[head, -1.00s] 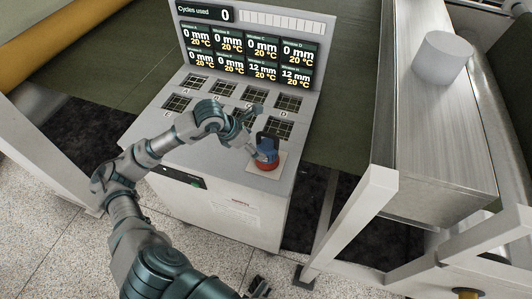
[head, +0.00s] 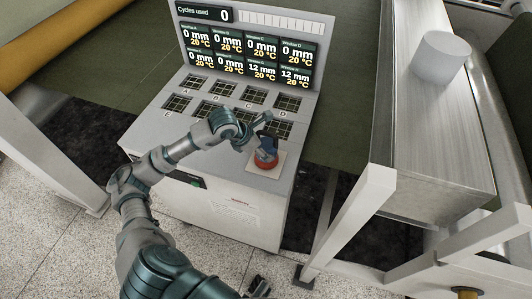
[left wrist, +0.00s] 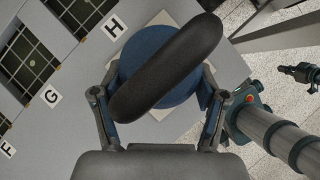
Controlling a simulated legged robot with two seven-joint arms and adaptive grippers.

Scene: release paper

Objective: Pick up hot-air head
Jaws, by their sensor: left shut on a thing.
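The hot-air head (head: 266,158) has a blue body, a red-orange lower part and a dark handle on top. It stands on a pale square pad at the right front corner of the grey console. My left gripper (head: 259,132) reaches it from the left and above. In the left wrist view the gripper's fingers (left wrist: 160,88) are shut on both sides of the blue body of the head (left wrist: 150,68), and the black handle crosses over it. My right gripper (head: 258,287) shows small and dark at the bottom edge; its jaws are not clear.
The console (head: 235,215) carries several grilled windows with letter labels and an upright display panel (head: 250,45). A metal bench (head: 435,130) with a white cylinder (head: 440,58) stands at the right, with a white post (head: 350,225) in front. Floor is clear before the console.

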